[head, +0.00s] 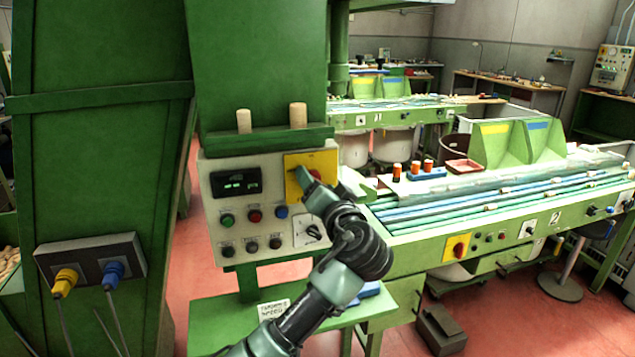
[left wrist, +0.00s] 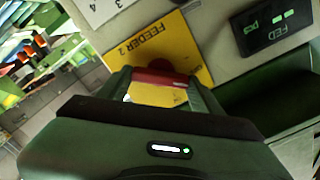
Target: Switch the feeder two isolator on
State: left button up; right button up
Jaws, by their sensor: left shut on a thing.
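The feeder two isolator is a yellow plate (head: 322,160) on the upper right of the pale control panel (head: 215,205). In the left wrist view the plate (left wrist: 178,42) reads "FEEDER 2" and appears turned. Its red handle (left wrist: 158,78) lies across the space between the fingers. My left gripper (head: 303,179) is at the plate and shut on the red handle; its fingers also show in the wrist view (left wrist: 160,90). The gripper hides part of the plate in the head view. Which marking the handle points to cannot be told. My right gripper is not in view.
A lit display (head: 236,181), several buttons (head: 254,216) and a rotary dial (head: 313,232) share the panel. Two corks (head: 298,115) stand on the ledge above. A green post (head: 95,150) is at left; a conveyor with another yellow isolator (head: 457,248) is at right.

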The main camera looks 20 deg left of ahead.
pick_arm(q)
jog(key=shift+d+f+m+p, duration=0.1)
jog(key=shift+f+m+p, duration=0.05)
jog(key=shift+m+p, duration=3.95)
jog(key=shift+m+b, duration=0.75)
jog(key=shift+m, duration=0.25)
jog(key=o, duration=1.4)
jog(key=shift+c, duration=0.2)
